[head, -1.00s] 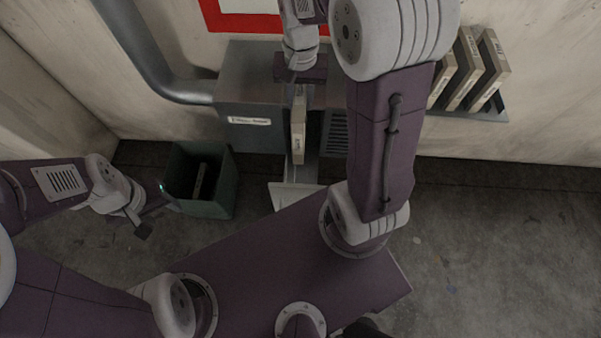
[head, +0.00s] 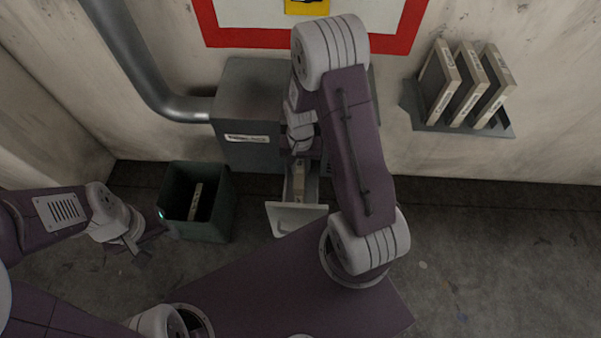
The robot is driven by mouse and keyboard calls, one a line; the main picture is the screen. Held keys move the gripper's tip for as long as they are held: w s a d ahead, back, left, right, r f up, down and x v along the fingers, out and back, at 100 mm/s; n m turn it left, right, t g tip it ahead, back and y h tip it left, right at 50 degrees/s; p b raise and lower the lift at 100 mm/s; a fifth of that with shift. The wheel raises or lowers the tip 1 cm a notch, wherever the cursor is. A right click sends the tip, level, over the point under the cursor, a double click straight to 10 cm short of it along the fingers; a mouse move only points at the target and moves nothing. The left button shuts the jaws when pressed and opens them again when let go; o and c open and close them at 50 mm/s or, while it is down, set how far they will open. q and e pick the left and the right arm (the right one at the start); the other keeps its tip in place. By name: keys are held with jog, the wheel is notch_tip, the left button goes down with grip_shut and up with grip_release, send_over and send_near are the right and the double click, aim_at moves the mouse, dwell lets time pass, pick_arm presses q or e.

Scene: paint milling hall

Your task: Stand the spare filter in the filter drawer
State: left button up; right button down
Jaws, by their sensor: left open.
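A pale-edged filter (head: 299,183) stands on edge inside the pulled-out filter drawer (head: 296,217) of the grey metal housing. Its far end is hidden behind my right wrist. My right gripper (head: 298,153) is over the filter's far part; its fingers are mostly hidden by the wrist, so I cannot see whether they still grip. My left gripper (head: 143,246) is open and empty, low at the left, beside the green bin.
The grey housing (head: 250,100) stands against the wall, with a duct (head: 135,55) entering from the left. A dark green bin (head: 213,218) on the floor holds another filter (head: 196,202). The wall shelf (head: 430,123) carries the row of filters. The floor at the right is clear.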

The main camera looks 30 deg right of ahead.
notch_tip(320, 180, down, 4)
jog(key=shift+r+b, duration=0.2)
jog(key=shift+b, duration=0.2)
jog(key=shift+f, duration=0.1)
jog(key=c, duration=1.1)
grip_release()
